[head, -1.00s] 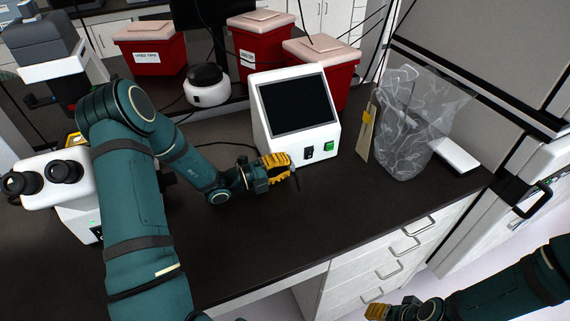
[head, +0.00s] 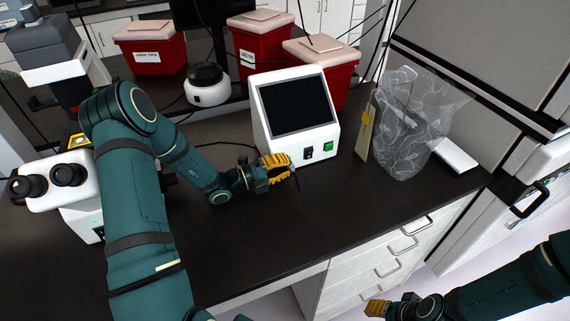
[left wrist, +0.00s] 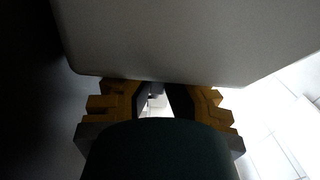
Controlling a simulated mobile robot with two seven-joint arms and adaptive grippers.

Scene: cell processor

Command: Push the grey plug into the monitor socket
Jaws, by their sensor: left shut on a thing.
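The monitor (head: 296,112) is a white box with a sloped dark screen, standing on the black bench. Its lower front has a black inset (head: 308,153) and a green switch (head: 328,146); I cannot tell which part is the socket. My left gripper (head: 290,167) is low, just in front of the monitor's lower left front, shut on the grey plug. The plug is mostly hidden by the yellow fingers; a thin dark cord (head: 297,183) hangs at the fingertips. In the left wrist view the pale casing (left wrist: 190,40) lies beyond the fingers (left wrist: 160,98). My right gripper (head: 377,308) is low at the bottom edge, its fingers unclear.
A clear bag (head: 408,130) and a tan card (head: 366,130) stand right of the monitor. Red bins (head: 262,50) and a small white device (head: 207,87) are behind. A microscope (head: 62,185) is at left. The bench front is clear.

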